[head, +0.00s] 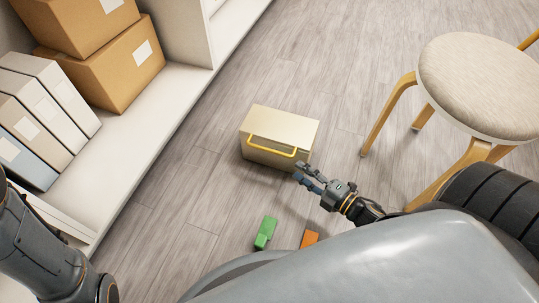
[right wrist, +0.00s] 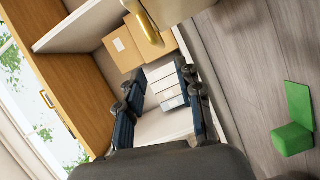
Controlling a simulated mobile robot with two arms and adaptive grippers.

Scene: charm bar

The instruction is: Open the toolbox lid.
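The toolbox (head: 285,122) is a beige box on the grey floor, and its lid looks shut. A yellow handle (head: 272,148) runs across its front face; part of the handle also shows large at the top of the right wrist view (right wrist: 150,30). My right gripper (head: 303,173) is by the toolbox's front right corner, just right of and below the handle. Its two fingers are spread with nothing between them, as the right wrist view shows (right wrist: 155,80). I cannot tell whether it touches the box. My left arm shows at the lower left, but its gripper is out of frame.
A green block (head: 265,232) and an orange block (head: 309,238) lie on the floor near my base. A stool (head: 478,85) stands at right. A white shelf (head: 150,125) with cardboard boxes (head: 115,75) and binders (head: 45,110) runs along the left. Floor behind the toolbox is clear.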

